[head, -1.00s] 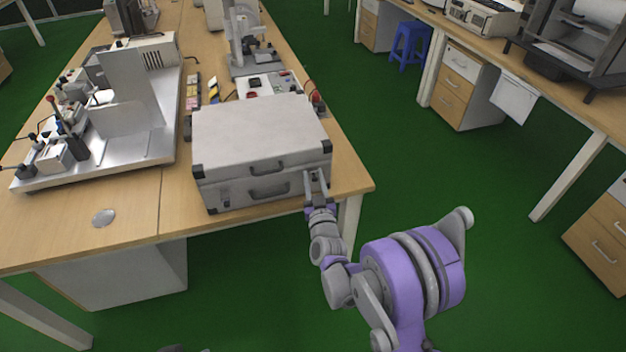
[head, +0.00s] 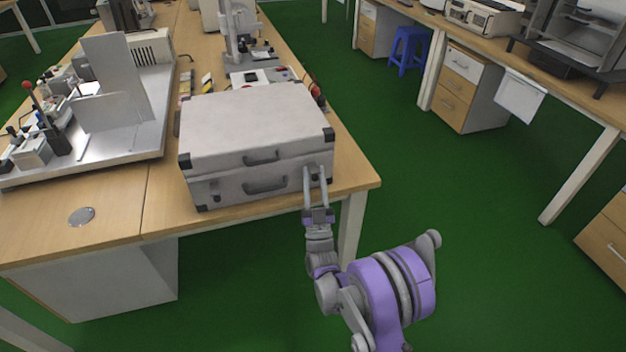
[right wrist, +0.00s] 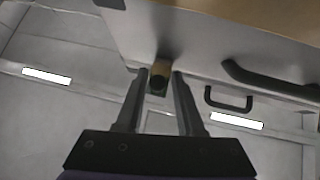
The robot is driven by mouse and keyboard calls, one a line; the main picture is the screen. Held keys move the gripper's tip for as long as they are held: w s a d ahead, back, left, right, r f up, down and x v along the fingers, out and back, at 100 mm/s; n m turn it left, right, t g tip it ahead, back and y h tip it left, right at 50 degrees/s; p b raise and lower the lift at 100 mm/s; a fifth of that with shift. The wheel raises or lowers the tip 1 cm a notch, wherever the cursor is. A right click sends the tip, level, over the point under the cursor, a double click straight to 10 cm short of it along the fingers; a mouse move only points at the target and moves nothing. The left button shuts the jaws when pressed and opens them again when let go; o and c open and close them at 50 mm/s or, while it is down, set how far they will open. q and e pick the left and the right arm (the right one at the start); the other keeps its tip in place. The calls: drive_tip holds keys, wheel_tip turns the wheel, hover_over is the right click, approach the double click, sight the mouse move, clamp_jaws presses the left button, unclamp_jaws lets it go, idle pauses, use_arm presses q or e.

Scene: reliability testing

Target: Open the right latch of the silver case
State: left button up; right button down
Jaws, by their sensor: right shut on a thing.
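The silver case (head: 250,125) lies flat on the wooden bench with its lid down. Its front, with black handles and corner pieces, faces me. My right gripper (head: 315,172) is at the right part of the case's front, and its two fingers point at it. In the right wrist view my right gripper (right wrist: 160,76) has its fingertips on either side of the small right latch (right wrist: 160,82), shut on it. The fingers largely cover this latch in the head view. The left latch (head: 217,198) shows near the front's left end. My left gripper is out of view.
The bench (head: 110,205) carries a metal apparatus plate (head: 120,142) left of the case and instruments behind it. A round metal disc (head: 82,216) lies at the front left. Green floor is free to the right, before a second bench with drawers (head: 470,90).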

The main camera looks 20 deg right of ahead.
drive_tip(key=shift+d+h, duration=0.3)
drive_tip(key=shift+h, duration=0.1)
drive_tip(key=c, duration=0.8)
unclamp_jaws()
drive_tip(key=shift+d, duration=0.1)
drive_tip(key=shift+o, duration=0.2)
drive_tip(key=shift+a+f, duration=0.1)
drive_tip(key=shift+a, duration=0.1)
drive_tip(key=shift+s+f, duration=0.25)
drive_tip(key=v, duration=1)
drive_tip(key=shift+b, duration=0.4)
